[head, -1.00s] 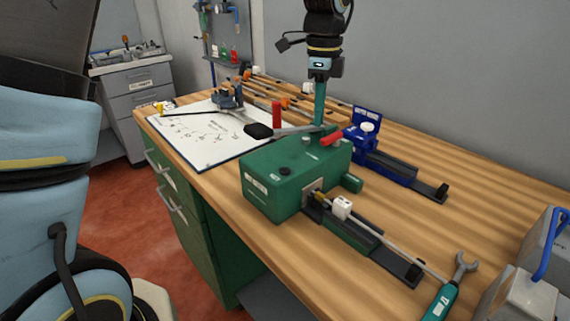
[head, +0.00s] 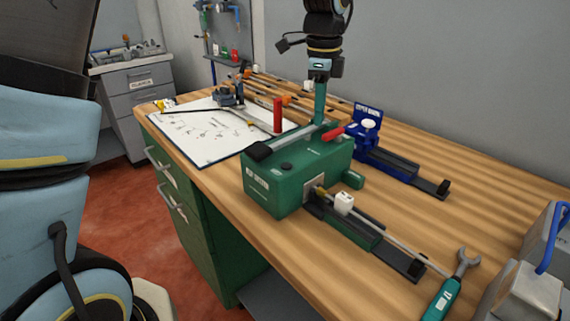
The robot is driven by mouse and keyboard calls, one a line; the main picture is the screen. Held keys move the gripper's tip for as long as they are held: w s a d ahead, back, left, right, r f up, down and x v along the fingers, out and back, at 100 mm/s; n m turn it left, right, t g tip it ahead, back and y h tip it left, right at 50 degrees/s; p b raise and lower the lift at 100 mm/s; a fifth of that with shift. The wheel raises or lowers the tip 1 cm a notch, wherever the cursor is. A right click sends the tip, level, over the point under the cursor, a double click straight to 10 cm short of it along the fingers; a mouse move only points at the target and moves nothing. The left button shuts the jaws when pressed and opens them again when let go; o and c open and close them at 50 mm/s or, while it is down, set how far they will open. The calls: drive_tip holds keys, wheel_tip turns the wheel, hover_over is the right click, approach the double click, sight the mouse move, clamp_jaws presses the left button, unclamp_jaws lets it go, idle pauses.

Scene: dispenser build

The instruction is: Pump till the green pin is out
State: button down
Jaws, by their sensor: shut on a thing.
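The green dispenser (head: 298,175) stands on the bench, with a red upright cylinder (head: 278,115) at its far side. A grey lever with a black end (head: 259,151) lies low over its top. My gripper (head: 321,78) comes down from above and is shut on the top of an upright teal bar (head: 320,103). The bar's foot meets the area of the lever, but the contact is unclear. A short green cylinder (head: 353,180) sticks out at the right side; I cannot tell whether it is the green pin. A white block (head: 344,203) sits at the front track (head: 375,245).
A blue device (head: 368,125) with a similar track stands behind. A wrench with a teal handle (head: 440,301) lies near the front right, beside grey blocks with a blue handle (head: 548,240). A paper sheet (head: 215,135) and small tools lie at the left. Bare wood shows at right.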

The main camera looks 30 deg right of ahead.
drive_tip(key=shift+s+a+f, duration=0.1)
drive_tip(key=shift+s+f, duration=0.05)
drive_tip(key=shift+f, duration=0.35)
drive_tip(key=shift+s+a+f, duration=0.1)
drive_tip(key=shift+f, duration=0.35)
drive_tip(key=r+p, duration=0.2)
drive_tip(key=p, duration=0.1)
drive_tip(key=shift+w+d+r, duration=0.1)
drive_tip(key=shift+d+r, duration=0.1)
drive_tip(key=shift+r, duration=0.2)
drive_tip(key=shift+w+r, duration=0.1)
drive_tip(key=shift+r, duration=0.05)
